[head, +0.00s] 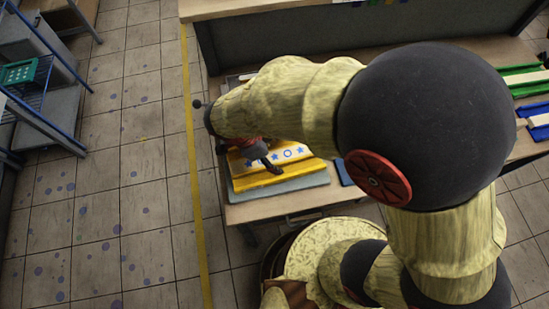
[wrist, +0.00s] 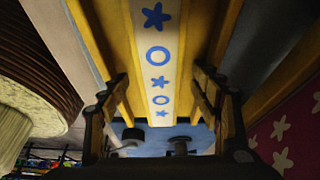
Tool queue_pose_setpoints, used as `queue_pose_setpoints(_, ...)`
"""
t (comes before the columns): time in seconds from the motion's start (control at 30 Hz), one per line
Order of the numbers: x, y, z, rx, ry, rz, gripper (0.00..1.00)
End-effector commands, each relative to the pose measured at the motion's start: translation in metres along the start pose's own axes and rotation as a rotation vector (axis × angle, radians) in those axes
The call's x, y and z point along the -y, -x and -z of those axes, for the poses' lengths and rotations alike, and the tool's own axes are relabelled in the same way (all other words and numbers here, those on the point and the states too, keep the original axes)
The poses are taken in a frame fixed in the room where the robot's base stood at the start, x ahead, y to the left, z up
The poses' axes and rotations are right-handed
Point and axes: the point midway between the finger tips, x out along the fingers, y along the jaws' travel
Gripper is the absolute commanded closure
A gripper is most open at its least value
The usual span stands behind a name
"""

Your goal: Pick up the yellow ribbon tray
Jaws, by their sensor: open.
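The yellow ribbon tray (head: 291,154) lies on the table at the left end, with a pale ribbon of blue stars and circles along it. My arm hides part of it in the head view. In the wrist view the tray (wrist: 157,60) runs from the top edge down between my fingers. My gripper (wrist: 162,108) is open, with one finger at each side of the tray's lower end. I cannot tell whether the fingers touch it. In the head view my gripper (head: 268,160) is over the tray, partly hidden by my arm.
A pale blue-grey board (head: 285,184) lies under the tray. Another yellow edge (wrist: 264,100) and a red star-patterned surface (wrist: 293,137) are at right in the wrist view. Green (head: 524,79) and blue (head: 530,112) trays lie on the table's right. A panel (head: 250,45) rises behind.

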Motion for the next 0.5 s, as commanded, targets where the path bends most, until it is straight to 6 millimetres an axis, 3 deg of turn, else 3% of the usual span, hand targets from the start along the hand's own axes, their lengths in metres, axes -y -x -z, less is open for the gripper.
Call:
queue_pose_setpoints(0.13,0.0002,0.0009,0.0000,0.000,0.000,0.001,0.36)
queue_pose_setpoints(0.5,0.0003,0.0010,-0.0002,0.001,0.000,0.001,0.57)
